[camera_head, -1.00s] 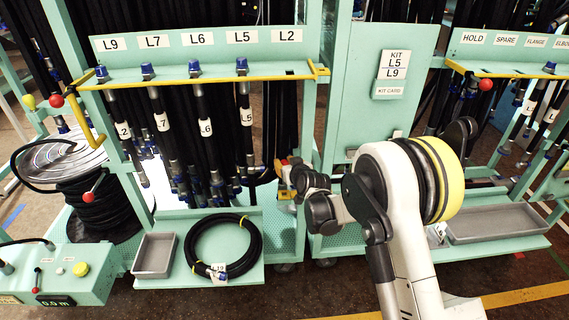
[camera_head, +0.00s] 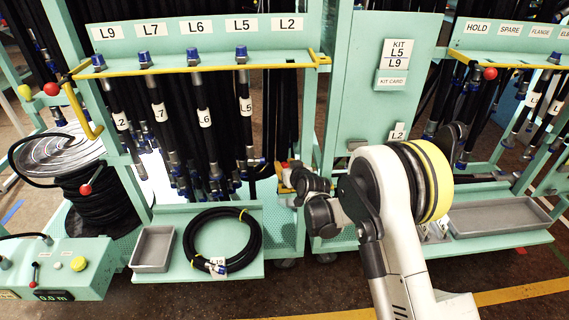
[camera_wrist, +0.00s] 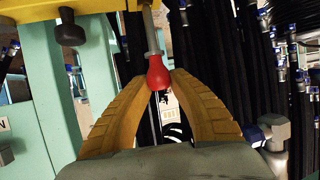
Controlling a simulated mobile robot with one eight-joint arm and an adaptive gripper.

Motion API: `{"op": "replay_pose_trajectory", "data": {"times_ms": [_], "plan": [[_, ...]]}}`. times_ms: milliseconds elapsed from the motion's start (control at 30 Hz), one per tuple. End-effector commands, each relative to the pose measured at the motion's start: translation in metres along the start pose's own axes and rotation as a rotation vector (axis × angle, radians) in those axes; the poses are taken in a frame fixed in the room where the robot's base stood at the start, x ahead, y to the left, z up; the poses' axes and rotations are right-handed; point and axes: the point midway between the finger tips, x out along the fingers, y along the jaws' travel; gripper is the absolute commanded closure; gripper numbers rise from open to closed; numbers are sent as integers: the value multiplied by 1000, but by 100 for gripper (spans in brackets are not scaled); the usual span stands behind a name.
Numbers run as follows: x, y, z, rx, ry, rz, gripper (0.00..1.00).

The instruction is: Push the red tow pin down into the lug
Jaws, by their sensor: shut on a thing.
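The red tow pin (camera_wrist: 158,72) shows in the wrist view as a red bulb-shaped grip with a grey metal shaft rising from it towards the top edge. My gripper (camera_wrist: 159,82) has its two yellow ribbed fingers shut on the red grip, one on each side. In the head view my gripper (camera_head: 284,178) is small and partly hidden behind my wrist, at the lower right corner of the hose rack. The lug cannot be made out clearly, and I cannot tell how far the pin sits in it.
The hose rack (camera_head: 200,27) with labelled black hoses stands close on the left. A green kit panel (camera_head: 392,105) is at the right. A coiled hose (camera_head: 222,241) and a grey tray (camera_head: 153,249) lie on the lower shelf. Dark hoses fill the wrist view's right side.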

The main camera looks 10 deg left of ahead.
Motion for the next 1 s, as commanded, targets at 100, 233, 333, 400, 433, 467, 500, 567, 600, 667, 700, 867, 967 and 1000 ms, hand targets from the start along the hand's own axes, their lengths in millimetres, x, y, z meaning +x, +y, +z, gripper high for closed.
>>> {"op": "replay_pose_trajectory", "data": {"times_ms": [100,233,333,400,433,467,500,567,600,667,700,867,967,1000], "plan": [[2,0,5,0,0,0,100],[4,0,10,0,0,0,100],[6,0,14,0,0,0,100],[7,0,17,0,0,0,100],[8,0,18,0,0,0,100],[8,0,19,0,0,0,100],[9,0,21,0,0,0,100],[10,0,23,0,0,0,100],[10,0,25,0,0,0,100],[12,0,28,0,0,0,100],[12,0,29,0,0,0,100],[14,0,36,0,0,0,100],[16,0,40,0,0,0,100],[17,0,42,0,0,0,100]]}}
